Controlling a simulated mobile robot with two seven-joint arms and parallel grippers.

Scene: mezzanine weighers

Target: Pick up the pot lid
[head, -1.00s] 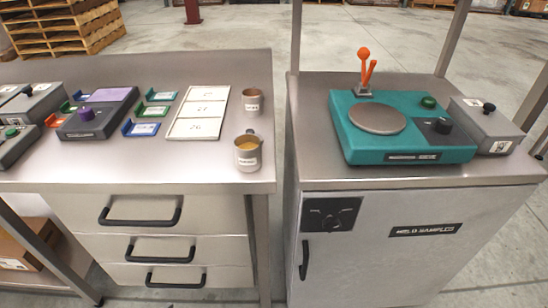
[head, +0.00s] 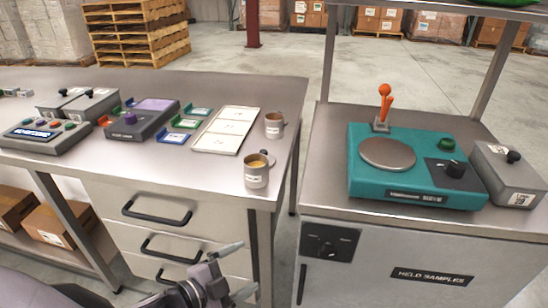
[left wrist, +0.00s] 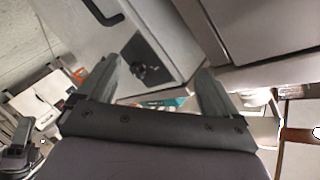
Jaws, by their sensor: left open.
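I cannot make out a separate pot lid in either view. A small grey metal pot (head: 256,172) with a white label and yellowish contents stands near the bench's front right corner. Something small and dark shows at its rim; I cannot tell if it is a handle or a lid. A second grey pot (head: 274,125) stands behind it. My left gripper (head: 238,268) is open and empty, in front of the drawers and below the bench top. In the left wrist view its two fingers (left wrist: 157,80) are spread, with cabinet fronts beyond. My right gripper is not in view.
The steel bench (head: 215,175) carries a pale tray (head: 226,130), coloured tags and grey boxes. To the right, across a narrow gap, a cabinet holds a teal weigher (head: 415,188) with a round plate and a grey knobbed box (head: 507,172). Frame posts rise beside the cabinet top.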

